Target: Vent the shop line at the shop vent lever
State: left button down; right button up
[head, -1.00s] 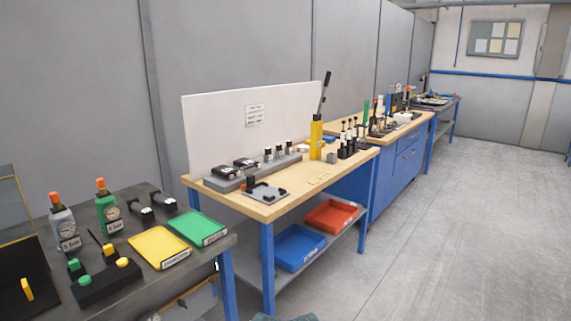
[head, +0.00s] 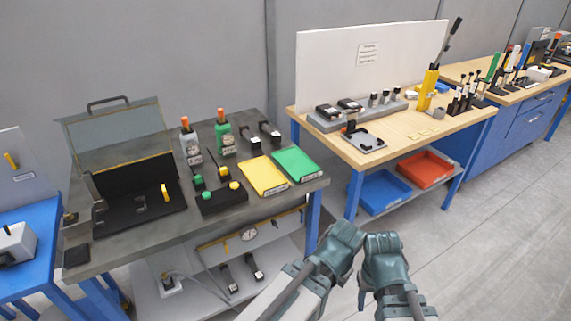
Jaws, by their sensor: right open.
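No readable label marks the shop vent lever, and I cannot tell which handle it is. A small yellow handle (head: 164,191) stands in the open black case on the grey bench. A panel with a round gauge (head: 249,233) sits on the shelf under the bench. My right gripper (head: 385,262) is open and empty at bottom centre, in front of the benches and apart from them. My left gripper (head: 342,245) is beside it; its fingers are not clear.
The grey bench (head: 225,205) also carries two bottles with orange tops, a black box with green and yellow knobs, a yellow tray (head: 263,176) and a green tray (head: 296,164). A wooden bench (head: 420,140) stands to the right. The floor (head: 480,240) at right is clear.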

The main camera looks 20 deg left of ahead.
aim_at(224, 241)
jog(key=u, duration=1.4)
jog(key=l+u, duration=0.2)
jog(key=u, duration=0.25)
jog(key=l+u, duration=0.25)
jog(key=u, duration=0.2)
jog(key=l+u, duration=0.2)
jog(key=l, duration=0.3)
jog(key=k+l+u, duration=0.2)
jog(key=l, duration=0.3)
jog(key=l+u, duration=0.15)
jog(key=l, duration=0.4)
jog(key=k+l, duration=0.1)
jog(key=l, duration=0.45)
jog(key=k, duration=0.05)
